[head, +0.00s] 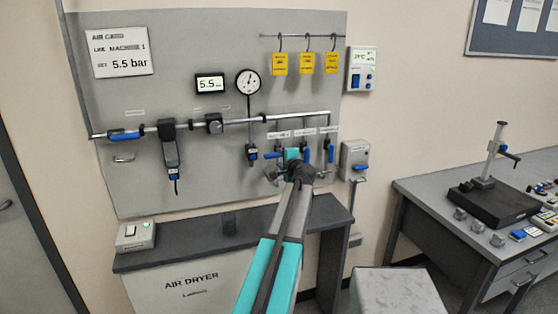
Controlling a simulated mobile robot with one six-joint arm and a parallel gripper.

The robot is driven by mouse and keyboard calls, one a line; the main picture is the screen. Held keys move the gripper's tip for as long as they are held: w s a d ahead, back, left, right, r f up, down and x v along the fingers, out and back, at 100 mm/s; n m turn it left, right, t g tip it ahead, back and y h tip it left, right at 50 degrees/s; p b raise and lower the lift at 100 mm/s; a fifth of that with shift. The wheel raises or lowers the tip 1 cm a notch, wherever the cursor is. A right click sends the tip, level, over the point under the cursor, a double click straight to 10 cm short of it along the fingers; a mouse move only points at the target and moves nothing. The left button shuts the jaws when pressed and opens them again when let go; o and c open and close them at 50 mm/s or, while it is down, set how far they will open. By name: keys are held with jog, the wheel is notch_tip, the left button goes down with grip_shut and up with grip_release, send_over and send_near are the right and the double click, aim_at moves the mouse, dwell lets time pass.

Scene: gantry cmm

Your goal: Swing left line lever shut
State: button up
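Three labelled drop lines hang from the horizontal air pipe on the grey panel. The left line's blue lever (272,155) shows just left of my gripper and lies roughly level, across its pipe. My gripper (285,172) is at the left and middle drops, in front of the panel. It hides part of the left valve, and I cannot tell whether it touches the lever or whether its fingers are open or shut. The middle lever (306,155) and right lever (331,153) hang upright along their pipes.
Main-line blue lever (125,136) is level at the far left. Yellow tags (306,63) hang above the drops. The gauge (248,82) and 5.5 display (210,84) are up left. The dark-topped air dryer (185,245) stands below; a workbench (420,196) stands at right.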

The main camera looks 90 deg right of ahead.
jog(key=b+v, duration=0.2)
jog(key=v, duration=0.8)
jog(key=shift+b, duration=0.35)
